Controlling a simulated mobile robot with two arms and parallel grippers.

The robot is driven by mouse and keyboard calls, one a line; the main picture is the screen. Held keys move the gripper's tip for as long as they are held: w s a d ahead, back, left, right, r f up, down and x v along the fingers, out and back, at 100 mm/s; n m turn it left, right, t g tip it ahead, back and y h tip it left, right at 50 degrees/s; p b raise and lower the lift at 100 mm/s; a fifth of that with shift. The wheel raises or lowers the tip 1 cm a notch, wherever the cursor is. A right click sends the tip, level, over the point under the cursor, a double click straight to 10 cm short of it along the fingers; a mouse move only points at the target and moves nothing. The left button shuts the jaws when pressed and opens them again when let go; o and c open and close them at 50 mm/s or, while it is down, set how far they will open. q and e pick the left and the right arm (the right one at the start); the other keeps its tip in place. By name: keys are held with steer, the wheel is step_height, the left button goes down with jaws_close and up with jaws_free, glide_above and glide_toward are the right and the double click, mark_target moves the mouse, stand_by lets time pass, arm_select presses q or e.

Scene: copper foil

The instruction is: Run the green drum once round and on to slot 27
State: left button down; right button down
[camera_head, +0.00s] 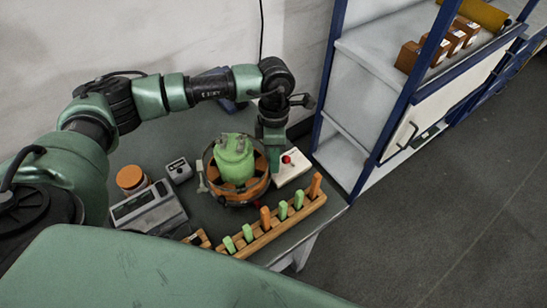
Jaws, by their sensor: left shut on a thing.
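The green drum (232,152) has knobs on top and sits upright in a round orange and dark base (235,197) on the dark table. My left gripper (273,163) points down at the right side of the drum and its base. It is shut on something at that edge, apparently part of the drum. The fingertips are small and partly hidden, so the exact hold is unclear. No slot numbers can be read, so I cannot tell which one is slot 27. My right gripper is not in view.
A white box with a red button (291,166) stands right of the drum. A wooden rack (262,240) with green and orange pegs lies in front. A grey device (148,210), an orange jar (130,179) and a small box (179,170) stand left. Shelving (372,65) rises beyond the table's right edge.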

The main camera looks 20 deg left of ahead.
arm_select(q)
steer(key=c, duration=1.3)
jaws_free()
step_height(320, 180, up, 8)
steer(key=w+b, duration=0.1)
steer(key=b, duration=0.1)
steer(key=shift+w+a, duration=0.15)
steer(key=shift+a, duration=0.15)
steer(key=shift+f, duration=0.1)
steer(key=shift+c, duration=0.3)
